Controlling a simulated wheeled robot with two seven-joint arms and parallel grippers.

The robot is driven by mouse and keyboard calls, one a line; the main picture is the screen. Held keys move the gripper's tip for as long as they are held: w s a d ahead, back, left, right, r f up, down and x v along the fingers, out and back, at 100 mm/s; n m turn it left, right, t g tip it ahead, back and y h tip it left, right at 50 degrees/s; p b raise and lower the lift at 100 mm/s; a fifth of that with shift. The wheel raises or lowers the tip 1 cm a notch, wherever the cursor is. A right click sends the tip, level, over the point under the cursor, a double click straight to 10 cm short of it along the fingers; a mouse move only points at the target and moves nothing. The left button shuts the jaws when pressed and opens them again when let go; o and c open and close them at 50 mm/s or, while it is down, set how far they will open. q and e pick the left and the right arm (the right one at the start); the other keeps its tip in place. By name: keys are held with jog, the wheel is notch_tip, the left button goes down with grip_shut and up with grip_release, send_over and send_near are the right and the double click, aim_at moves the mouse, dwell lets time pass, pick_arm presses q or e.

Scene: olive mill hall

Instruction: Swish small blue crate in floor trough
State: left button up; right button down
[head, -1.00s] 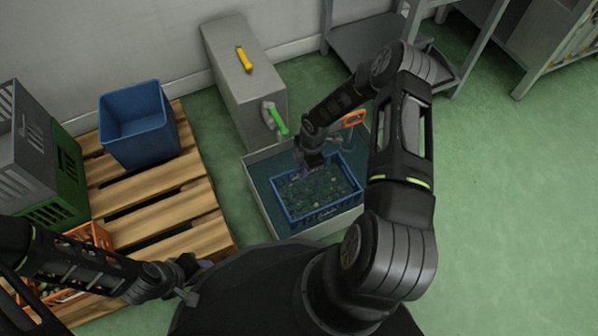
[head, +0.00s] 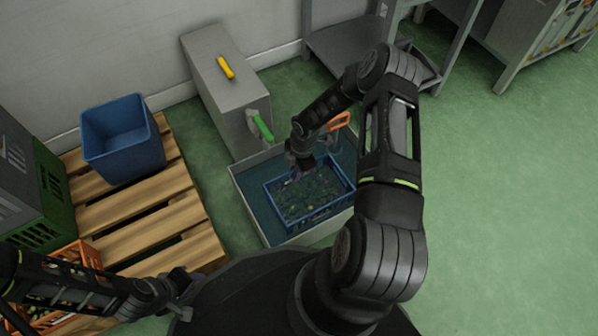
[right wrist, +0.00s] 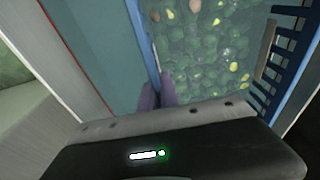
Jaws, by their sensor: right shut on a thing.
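The small blue crate (head: 272,190) sits in the floor trough (head: 243,196), with water and many green olives or leaves inside it. It also shows in the right wrist view (right wrist: 284,62). My right gripper (head: 297,176) reaches down at the crate's far left side. In the right wrist view its purple-grey fingertips (right wrist: 157,94) are shut on the crate's blue rim. My left gripper (head: 186,290) hangs low at the left by my base, away from the trough; its fingers are too small to read.
A grey box with a yellow handle (head: 225,68) and a green-handled tap (head: 262,127) stands behind the trough. The floor at right is clear.

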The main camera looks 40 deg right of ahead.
aim_at(287, 179)
jog(key=shift+w+a, duration=0.15)
jog(key=shift+a, duration=1.65)
jog(key=shift+s+d+b, duration=0.15)
jog(key=shift+d+b, duration=0.05)
jog(key=shift+d, duration=1.05)
jog(key=shift+s+d+b, duration=0.1)
jog(key=shift+d+b, duration=0.05)
jog(key=shift+d, duration=1.1)
jog(key=shift+w+a, duration=0.15)
jog(key=shift+a, duration=1.1)
jog(key=shift+w+a, duration=0.15)
jog(key=shift+a, duration=1.1)
jog(key=shift+d, duration=0.15)
